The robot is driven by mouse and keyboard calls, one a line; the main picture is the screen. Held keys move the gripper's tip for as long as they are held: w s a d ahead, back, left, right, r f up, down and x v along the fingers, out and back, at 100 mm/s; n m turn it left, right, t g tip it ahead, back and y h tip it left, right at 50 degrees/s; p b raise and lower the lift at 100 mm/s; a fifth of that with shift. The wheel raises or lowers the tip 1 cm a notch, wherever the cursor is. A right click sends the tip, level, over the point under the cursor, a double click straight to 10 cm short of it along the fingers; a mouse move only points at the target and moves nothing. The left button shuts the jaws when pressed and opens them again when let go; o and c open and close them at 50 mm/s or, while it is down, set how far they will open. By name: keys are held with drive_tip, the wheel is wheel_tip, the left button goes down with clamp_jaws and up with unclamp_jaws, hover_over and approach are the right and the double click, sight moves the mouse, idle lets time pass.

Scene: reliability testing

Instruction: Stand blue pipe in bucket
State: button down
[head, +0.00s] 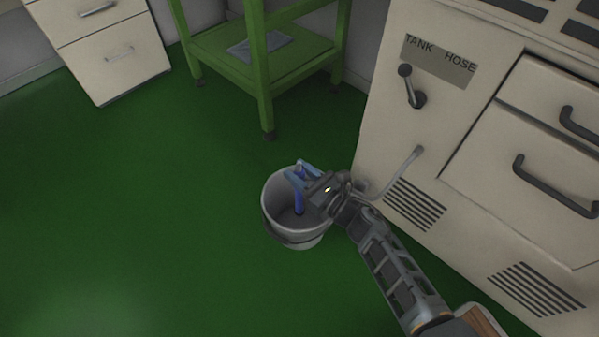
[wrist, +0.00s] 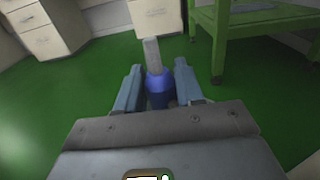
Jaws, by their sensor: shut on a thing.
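A grey-white bucket (head: 277,222) stands on the green floor beside the cream cabinet. My gripper (head: 303,172) is over the bucket, its bluish fingers shut on the blue pipe (head: 299,199). The pipe is roughly upright, with its lower part inside the bucket; I cannot tell whether its end touches the bottom. In the wrist view, the blue pipe (wrist: 159,90) sits between the two fingers (wrist: 158,88), and a grey piece rises from its top. The bucket is hardly visible there.
The cream cabinet (head: 459,136) with a lever, handles and vents stands close on the right. A green table (head: 222,48) with a lower shelf is behind the bucket. White drawers (head: 110,50) stand at the upper left. The floor (head: 120,230) to the left is clear.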

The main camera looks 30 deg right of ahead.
drive_tip(key=shift+f, duration=0.1)
drive_tip(key=c, duration=0.6)
unclamp_jaws()
drive_tip(key=shift+s, duration=0.1)
drive_tip(key=p+v, duration=0.2)
drive_tip(key=v, duration=0.5)
drive_tip(key=shift+s+d, duration=0.1)
drive_tip(key=shift+s, duration=0.2)
